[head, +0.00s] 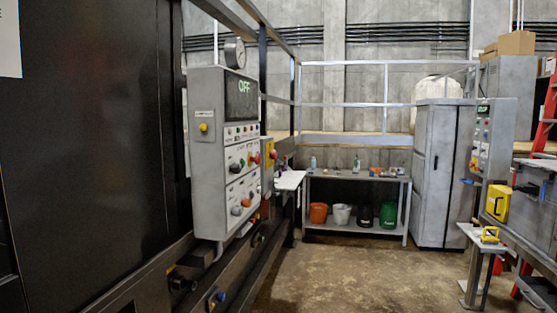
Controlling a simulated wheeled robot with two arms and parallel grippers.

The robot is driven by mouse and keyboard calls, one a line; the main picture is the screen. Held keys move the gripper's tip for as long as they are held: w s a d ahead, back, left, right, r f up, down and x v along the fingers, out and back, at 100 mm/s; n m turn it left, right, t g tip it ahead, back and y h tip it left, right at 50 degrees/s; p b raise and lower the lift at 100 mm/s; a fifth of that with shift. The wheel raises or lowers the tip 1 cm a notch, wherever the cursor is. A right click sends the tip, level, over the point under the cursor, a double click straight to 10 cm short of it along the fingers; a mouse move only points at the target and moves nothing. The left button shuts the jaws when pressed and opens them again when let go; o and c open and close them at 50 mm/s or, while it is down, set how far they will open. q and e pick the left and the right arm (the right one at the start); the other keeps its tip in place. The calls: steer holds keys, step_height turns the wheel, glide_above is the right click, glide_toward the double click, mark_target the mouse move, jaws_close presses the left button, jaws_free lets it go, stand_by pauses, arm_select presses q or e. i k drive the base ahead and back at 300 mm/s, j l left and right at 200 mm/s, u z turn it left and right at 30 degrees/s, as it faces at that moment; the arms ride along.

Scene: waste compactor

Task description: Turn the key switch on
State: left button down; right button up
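A grey control box (207,165) is mounted on the machine at the left of centre. Its front panel faces right and shows at a steep angle. A dark display (241,97) at its top reads "OFF" in green. Below it are rows of small buttons and knobs in red, black, white and green. I cannot tell which of these is the key switch, as they are too small. A yellow button (204,127) is on the box's near side. Neither of my grippers is in view.
A dark machine wall (90,130) fills the left. A metal table (352,229) with buckets on its lower shelf stands at the back, beside a grey cabinet (437,175). A second control box (499,135) is at the right. The concrete floor (350,275) between is clear.

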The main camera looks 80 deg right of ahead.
mark_target(236, 168)
steer(key=z, duration=2.4)
